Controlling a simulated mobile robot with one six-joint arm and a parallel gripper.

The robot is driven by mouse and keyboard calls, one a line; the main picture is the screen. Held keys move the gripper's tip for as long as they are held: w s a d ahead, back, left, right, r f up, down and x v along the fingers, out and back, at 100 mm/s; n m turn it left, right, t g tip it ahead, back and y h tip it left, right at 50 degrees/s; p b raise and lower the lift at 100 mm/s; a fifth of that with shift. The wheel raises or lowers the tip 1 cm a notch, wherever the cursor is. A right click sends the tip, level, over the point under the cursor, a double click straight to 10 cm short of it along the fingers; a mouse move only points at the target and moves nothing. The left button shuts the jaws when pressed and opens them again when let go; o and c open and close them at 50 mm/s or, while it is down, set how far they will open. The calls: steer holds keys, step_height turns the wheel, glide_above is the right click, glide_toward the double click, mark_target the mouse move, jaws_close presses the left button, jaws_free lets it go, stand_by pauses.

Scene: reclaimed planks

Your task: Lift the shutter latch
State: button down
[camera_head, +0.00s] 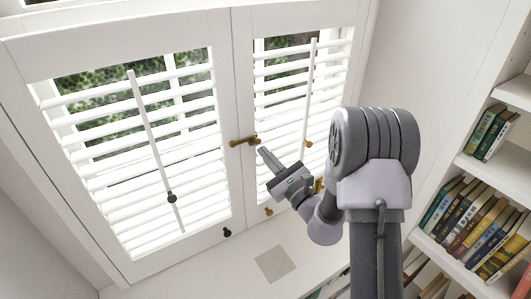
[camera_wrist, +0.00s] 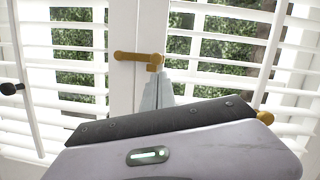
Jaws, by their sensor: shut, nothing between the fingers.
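The brass shutter latch (camera_head: 243,141) lies level across the seam between the two white shutter panels. In the wrist view the latch (camera_wrist: 133,56) is a horizontal bar, with a small brass catch at its right end. My gripper (camera_head: 264,152) is shut and empty, its fingertips just below and right of the latch's right end. In the wrist view my gripper's fingertips (camera_wrist: 157,78) point up just under the catch. I cannot tell whether they touch it. The left shutter panel (camera_head: 36,68) and right shutter panel (camera_head: 246,45) are closed.
A dark knob (camera_head: 227,232) and a brass knob (camera_head: 268,211) are low on the panels. Tilt rods cross the slats, the left one (camera_head: 150,125) with a dark knob. A bookshelf (camera_head: 482,172) stands at right. The sill (camera_head: 215,268) is mostly clear.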

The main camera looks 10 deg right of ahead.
steer(key=shift+a+r, duration=0.1)
steer(key=shift+r, duration=0.2)
